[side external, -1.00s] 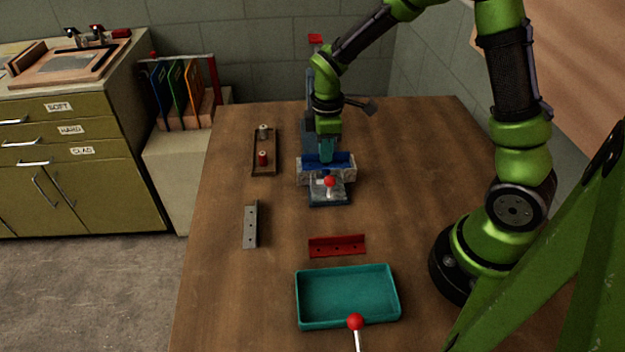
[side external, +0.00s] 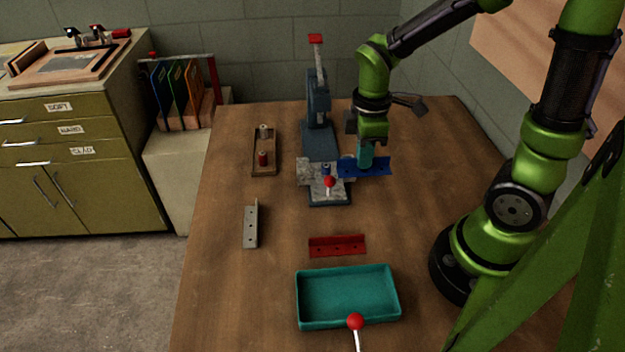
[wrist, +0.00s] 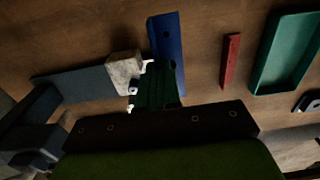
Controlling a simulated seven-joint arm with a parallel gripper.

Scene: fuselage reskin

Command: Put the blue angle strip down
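The blue angle strip (side external: 364,167) is held by my gripper (side external: 366,156) to the right of the stone-like block on the fixture (side external: 306,174). In the wrist view the blue strip (wrist: 167,55) runs out from my gripper (wrist: 155,90), whose teal fingers are shut on it. The strip appears to be raised above the table; the exact gap cannot be told. Its part behind the fingers is hidden.
A red angle strip (side external: 337,245) and a grey one (side external: 251,225) lie on the table. A teal tray (side external: 348,297) is at the front. A blue-grey press (side external: 318,115) stands behind the fixture. A wooden tray (side external: 264,152) is left. Bare table lies right of the strip.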

